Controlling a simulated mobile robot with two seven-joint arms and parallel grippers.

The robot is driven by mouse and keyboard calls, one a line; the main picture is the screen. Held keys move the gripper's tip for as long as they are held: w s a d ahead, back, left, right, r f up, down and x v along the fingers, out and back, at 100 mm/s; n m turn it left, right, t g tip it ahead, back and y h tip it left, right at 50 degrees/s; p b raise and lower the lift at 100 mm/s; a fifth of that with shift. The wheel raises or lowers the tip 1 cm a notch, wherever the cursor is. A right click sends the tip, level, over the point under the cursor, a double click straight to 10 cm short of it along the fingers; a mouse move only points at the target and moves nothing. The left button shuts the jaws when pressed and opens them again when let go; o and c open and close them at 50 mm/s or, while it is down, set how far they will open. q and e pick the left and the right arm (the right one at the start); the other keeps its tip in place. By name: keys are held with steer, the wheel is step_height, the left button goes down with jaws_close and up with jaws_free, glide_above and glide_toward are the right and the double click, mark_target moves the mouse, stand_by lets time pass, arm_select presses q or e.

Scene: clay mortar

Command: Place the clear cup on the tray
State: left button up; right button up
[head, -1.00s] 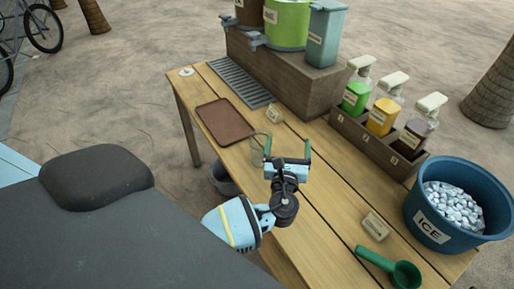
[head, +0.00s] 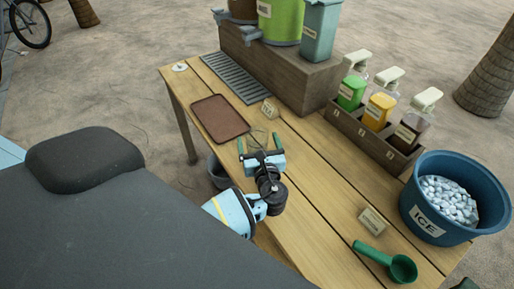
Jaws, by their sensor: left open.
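The clear cup (head: 259,136) stands on the wooden table, just right of the brown tray; it is faint and partly hidden by my left gripper. My left gripper (head: 258,141) is open, with one green finger on each side of the cup as seen from here. I cannot tell whether the fingers touch it. The brown tray (head: 220,118) lies flat and empty at the far left part of the table. My right gripper is not in view.
A small sign (head: 269,109) stands close behind the cup. A wooden rack (head: 372,137) of bottles, a blue ice tub (head: 429,221), a green scoop (head: 402,267) and another sign (head: 373,221) are to the right. A metal grate (head: 236,80) lies behind the tray.

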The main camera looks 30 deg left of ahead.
mark_target(256, 128)
arm_select(q)
steer(key=shift+w+a, duration=0.25)
steer(key=x, duration=0.4)
steer(key=shift+w+a, duration=0.1)
steer(key=shift+w, duration=0.1)
steer(key=c, duration=1.4)
steer(key=shift+r, duration=0.45)
steer(key=s+d+r, duration=0.1)
steer(key=s+d, duration=0.1)
steer(key=s, duration=0.2)
steer(key=s+d+r+p, duration=0.1)
steer(key=s+d, duration=0.2)
steer(key=s, duration=0.2)
steer(key=s+d+r, duration=0.2)
steer(key=s+d, duration=0.1)
steer(key=s, duration=0.1)
steer(key=shift+s+d, duration=0.2)
steer(key=shift+s, duration=0.15)
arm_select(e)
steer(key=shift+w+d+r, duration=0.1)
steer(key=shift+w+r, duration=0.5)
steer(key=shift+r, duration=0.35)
